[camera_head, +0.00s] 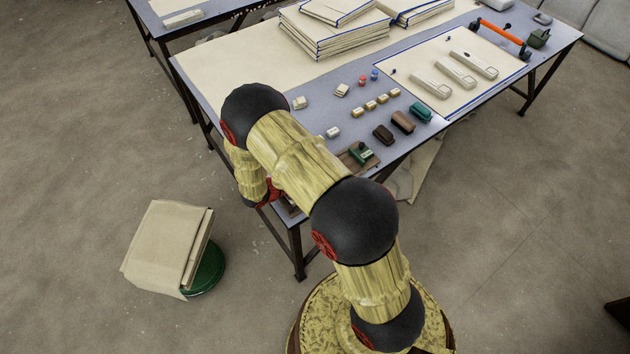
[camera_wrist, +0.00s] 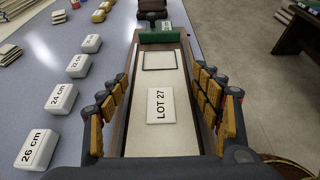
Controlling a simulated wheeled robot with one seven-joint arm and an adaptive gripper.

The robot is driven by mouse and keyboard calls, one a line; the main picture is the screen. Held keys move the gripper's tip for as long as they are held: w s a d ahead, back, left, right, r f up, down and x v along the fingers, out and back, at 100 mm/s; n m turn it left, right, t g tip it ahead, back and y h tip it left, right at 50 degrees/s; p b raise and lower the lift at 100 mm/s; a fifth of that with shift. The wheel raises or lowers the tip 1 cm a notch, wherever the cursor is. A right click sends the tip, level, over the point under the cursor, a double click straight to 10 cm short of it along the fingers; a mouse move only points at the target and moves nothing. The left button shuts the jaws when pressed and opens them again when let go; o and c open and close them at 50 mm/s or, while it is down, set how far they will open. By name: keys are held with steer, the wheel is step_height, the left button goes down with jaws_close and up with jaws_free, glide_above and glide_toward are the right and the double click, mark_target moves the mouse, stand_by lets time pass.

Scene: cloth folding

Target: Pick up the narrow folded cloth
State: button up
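In the wrist view my gripper (camera_wrist: 160,82) is open, its yellow-padded fingers on either side of a narrow wooden-sided tray or board (camera_wrist: 124,118). A long cream strip (camera_wrist: 150,140) lies between the brown sides, with a white "LOT 27" label and a dark rectangular outline. I cannot tell for certain whether this strip is the narrow folded cloth. A green block (camera_wrist: 160,37) sits at its far end. The green block also shows in the head view (camera_head: 361,153), at the table's front edge; my arm hides most of the strip and my gripper there.
White blocks marked in centimetres (camera_wrist: 60,98) stand left of my gripper. Small yellow blocks (camera_head: 370,105), brown blocks (camera_head: 403,121) and a teal block (camera_head: 420,111) lie farther along the table (camera_head: 200,90). Folded cloth stacks (camera_head: 325,35) stand at the back. Floor is open to the right.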

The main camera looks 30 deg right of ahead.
steer(key=c, duration=1)
steer(key=shift+r, duration=0.55)
step_height(320, 180, up, 2)
steer(key=shift+r+p, duration=0.25)
steer(key=shift+p, duration=0.6)
steer(key=s+d+r+p, duration=0.3)
steer(key=s+d+r, duration=0.4)
steer(key=s+r, duration=0.2)
steer(key=s, duration=0.2)
steer(key=shift+s+d+r+p, duration=0.25)
steer(key=shift+s+d+p, duration=0.05)
steer(key=shift+s+p, duration=0.1)
